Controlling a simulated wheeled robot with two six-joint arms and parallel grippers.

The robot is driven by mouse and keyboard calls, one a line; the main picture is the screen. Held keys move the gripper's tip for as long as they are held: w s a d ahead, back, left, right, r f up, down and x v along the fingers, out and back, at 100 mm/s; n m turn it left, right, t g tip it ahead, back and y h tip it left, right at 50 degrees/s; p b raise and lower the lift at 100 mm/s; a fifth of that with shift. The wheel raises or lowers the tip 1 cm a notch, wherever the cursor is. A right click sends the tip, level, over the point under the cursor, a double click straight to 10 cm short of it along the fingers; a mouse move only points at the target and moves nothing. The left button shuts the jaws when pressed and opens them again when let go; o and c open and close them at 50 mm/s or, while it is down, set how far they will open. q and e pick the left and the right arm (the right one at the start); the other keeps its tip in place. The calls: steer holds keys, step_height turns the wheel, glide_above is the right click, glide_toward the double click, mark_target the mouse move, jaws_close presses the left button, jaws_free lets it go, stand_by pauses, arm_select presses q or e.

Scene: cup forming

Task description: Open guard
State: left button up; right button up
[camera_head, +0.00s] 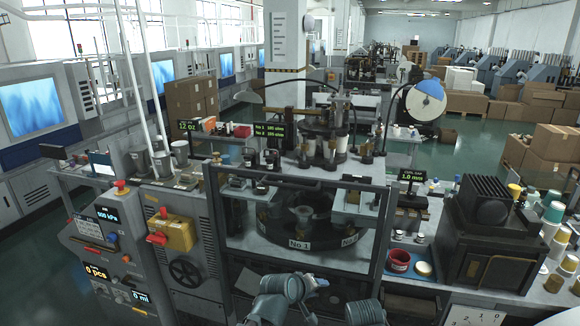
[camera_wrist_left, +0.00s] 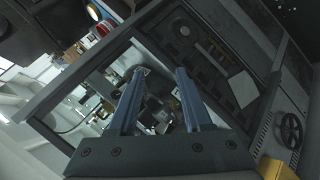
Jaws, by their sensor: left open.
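The guard (camera_head: 297,178) is a dark metal frame with a see-through panel at the front of the forming machine. It stands across the front of the round turret (camera_head: 290,243), which shows through it with a "No 1" label. My left gripper (camera_head: 314,283) is low in front of the guard, near its lower bar, small and partly hidden by my arm. In the left wrist view the two blue-grey fingers of my left gripper (camera_wrist_left: 160,72) are apart with nothing between them. The guard's frame (camera_wrist_left: 75,72) fills much of that view, tilted. I cannot tell whether the fingers touch it. My right gripper does not show.
Left of the guard stands a control panel (camera_head: 108,240) and a cabinet with a yellow box (camera_head: 172,235) and a black handwheel (camera_head: 184,272). To the right are a red cup (camera_head: 399,261) and a black machine (camera_head: 490,235) on the bench.

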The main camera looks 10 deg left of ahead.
arm_select(q)
steer(key=w+a+r+n+t+y+p, duration=0.1)
steer(key=w+a+r+n+t+p, duration=0.1)
steer(key=r, duration=0.5)
steer(key=w+a+r+n+t+y+p, duration=0.1)
steer(key=a+r+n+p, duration=0.3)
steer(key=r, duration=0.4)
steer(key=w+a+r+n+t+y+p, duration=0.1)
steer(key=w+a+r+n+t+p, duration=0.2)
steer(key=a+r, duration=0.4)
steer(key=shift+w+r+n+t+p, duration=0.4)
steer(key=shift+w+r+n+p, duration=0.1)
steer(key=shift+w+n, duration=0.15)
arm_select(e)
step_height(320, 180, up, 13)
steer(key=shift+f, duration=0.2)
